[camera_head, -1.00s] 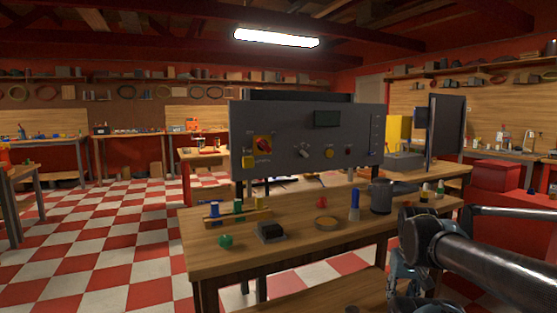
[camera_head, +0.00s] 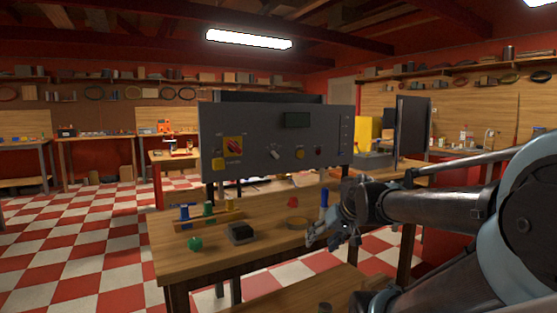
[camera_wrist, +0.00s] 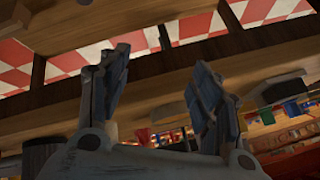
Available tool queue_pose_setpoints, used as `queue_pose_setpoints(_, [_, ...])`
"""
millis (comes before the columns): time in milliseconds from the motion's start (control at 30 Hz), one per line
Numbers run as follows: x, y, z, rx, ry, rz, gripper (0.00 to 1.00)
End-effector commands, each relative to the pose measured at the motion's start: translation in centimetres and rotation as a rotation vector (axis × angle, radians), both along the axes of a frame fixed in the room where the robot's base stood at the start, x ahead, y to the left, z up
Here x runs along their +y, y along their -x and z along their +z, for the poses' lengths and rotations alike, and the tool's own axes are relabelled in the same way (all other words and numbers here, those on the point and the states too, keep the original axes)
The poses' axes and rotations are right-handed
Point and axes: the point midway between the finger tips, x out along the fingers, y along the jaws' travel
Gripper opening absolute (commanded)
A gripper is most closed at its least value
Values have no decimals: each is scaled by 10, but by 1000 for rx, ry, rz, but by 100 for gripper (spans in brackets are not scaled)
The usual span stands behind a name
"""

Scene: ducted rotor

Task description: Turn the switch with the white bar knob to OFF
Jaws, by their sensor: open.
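The white bar knob (camera_head: 275,153) sits near the middle of the dark grey control panel (camera_head: 225,125) in the head view. It is small there, and its exact setting cannot be read. My gripper (camera_head: 314,240) is at the right front of the workbench, below and to the right of the knob and well apart from it. In the wrist view my gripper (camera_wrist: 165,95) shows two spread fingers with nothing between them. The knob is not seen in the wrist view.
The wooden workbench (camera_head: 185,262) holds spools, a green object (camera_head: 195,243), a dark block (camera_head: 240,233) and a blue-handled tool (camera_head: 323,204).

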Motion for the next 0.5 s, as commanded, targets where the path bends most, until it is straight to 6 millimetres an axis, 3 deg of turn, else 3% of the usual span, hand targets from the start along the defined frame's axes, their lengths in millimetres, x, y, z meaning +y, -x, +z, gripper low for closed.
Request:
queue_pose_setpoints(33, [12, -20, 18, -46, -55, 11, 58])
queue_pose_setpoints(200, [47, -85, 81, -214, -241, 20, 58])
queue_pose_setpoints(400, [70, -164, 152, -411, -449, -35, 58])
queue_pose_setpoints(500, [74, -198, 176, -492, -537, -83, 58])
